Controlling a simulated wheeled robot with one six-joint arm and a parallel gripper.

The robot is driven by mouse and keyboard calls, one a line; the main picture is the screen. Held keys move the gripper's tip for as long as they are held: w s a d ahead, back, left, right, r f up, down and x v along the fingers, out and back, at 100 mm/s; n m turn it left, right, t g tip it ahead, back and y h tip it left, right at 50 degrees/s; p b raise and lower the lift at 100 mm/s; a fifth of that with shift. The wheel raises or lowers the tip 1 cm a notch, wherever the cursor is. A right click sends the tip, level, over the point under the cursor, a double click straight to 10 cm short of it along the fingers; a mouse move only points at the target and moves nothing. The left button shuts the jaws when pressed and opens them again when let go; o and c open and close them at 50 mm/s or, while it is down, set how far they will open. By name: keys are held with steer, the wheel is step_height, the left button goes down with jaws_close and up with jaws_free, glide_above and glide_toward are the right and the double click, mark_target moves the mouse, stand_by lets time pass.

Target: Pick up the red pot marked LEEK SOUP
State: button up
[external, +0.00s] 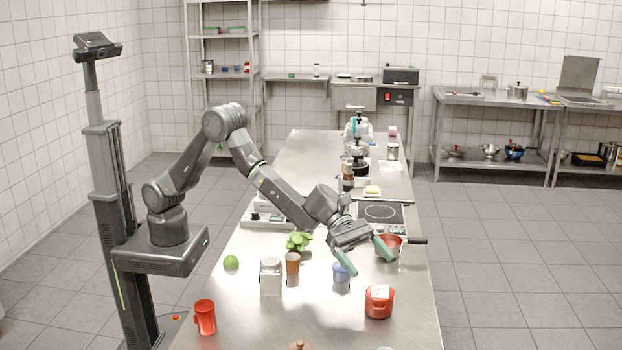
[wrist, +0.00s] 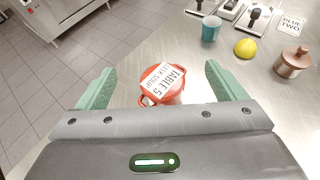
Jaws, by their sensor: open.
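The red pot (external: 379,302) stands upright on the steel worktop near its right edge in the external view. A white label lies on top of it. In the wrist view the pot (wrist: 146,99) is seen from above, and its label reads TABLE 5 and LEEK SOUP. My gripper (external: 370,263) is open and empty, behind and above the pot in the external view, apart from it. In the wrist view the pot appears between the two green fingers of my gripper (wrist: 159,70). My gripper's body hides the pot's near lower part there.
A blue cup (external: 341,271) stands left of the pot, and a red pan (external: 388,245) with a dark handle is behind it. A teal cup (wrist: 210,29), a yellow fruit (wrist: 245,48) and a copper pot (wrist: 291,63) lie beyond. Bare worktop surrounds the red pot.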

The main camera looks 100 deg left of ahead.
glide_toward(389, 310)
steer(key=shift+w+d+f+b, duration=0.3)
steer(key=shift+d+f, duration=0.1)
steer(key=shift+d, duration=0.05)
steer(key=shift+p+x, duration=1)
steer(key=shift+x, duration=1.5)
steer(key=c, duration=1.3)
steer(key=shift+o, duration=0.2)
steer(key=shift+r, duration=0.15)
